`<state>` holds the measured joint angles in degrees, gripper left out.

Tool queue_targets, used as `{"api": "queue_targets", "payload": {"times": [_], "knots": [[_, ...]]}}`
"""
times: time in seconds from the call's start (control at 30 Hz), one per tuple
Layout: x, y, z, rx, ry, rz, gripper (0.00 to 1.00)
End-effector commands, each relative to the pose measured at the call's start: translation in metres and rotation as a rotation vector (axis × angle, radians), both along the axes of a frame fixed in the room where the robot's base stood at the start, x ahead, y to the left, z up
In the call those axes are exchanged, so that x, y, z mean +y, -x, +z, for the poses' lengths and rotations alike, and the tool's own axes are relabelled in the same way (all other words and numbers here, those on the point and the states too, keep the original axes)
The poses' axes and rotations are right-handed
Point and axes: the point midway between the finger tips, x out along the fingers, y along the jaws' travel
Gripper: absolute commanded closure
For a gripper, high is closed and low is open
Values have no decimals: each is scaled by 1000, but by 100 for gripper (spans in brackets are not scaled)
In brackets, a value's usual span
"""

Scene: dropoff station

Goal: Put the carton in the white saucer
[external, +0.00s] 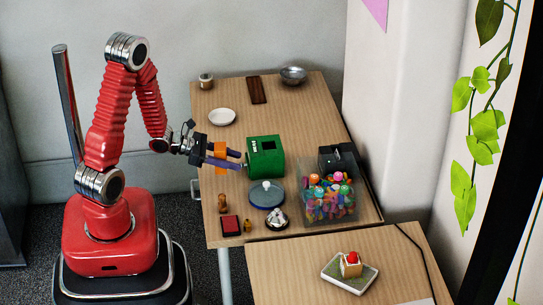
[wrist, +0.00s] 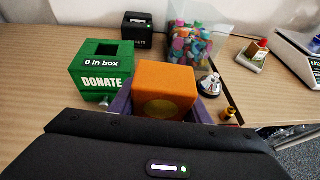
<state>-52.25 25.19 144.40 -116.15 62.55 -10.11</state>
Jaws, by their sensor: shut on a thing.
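An orange carton (wrist: 165,88) with a yellow round mark is held between the purple fingers of my gripper (wrist: 160,112) in the wrist view. In the external view my gripper (external: 232,158) reaches over the left edge of the table, with the carton (external: 220,150) partly hidden by the fingers. The white saucer (external: 222,117) lies on the table behind the gripper, apart from it, and looks empty. The saucer is not in the wrist view.
A green donation box (external: 266,157) stands just right of my gripper. A blue round dish (external: 266,195), a bell (external: 276,219) and a clear bin of colourful pieces (external: 330,200) are nearer the front. A metal bowl (external: 293,75) and dark board (external: 257,90) lie behind. Bare table surrounds the saucer.

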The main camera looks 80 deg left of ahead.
Motion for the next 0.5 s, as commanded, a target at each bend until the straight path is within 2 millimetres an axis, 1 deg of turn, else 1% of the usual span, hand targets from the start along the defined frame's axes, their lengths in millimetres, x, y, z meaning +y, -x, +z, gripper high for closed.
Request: {"api": "queue_targets", "payload": {"times": [0.17,0.27,0.37,0.5], "knots": [[7,7,-9,1,2,23,78],[18,8,-15,0,2,41,78],[41,5,-21,-1,-1,60,78],[79,-3,-28,0,-2,87,78]]}}
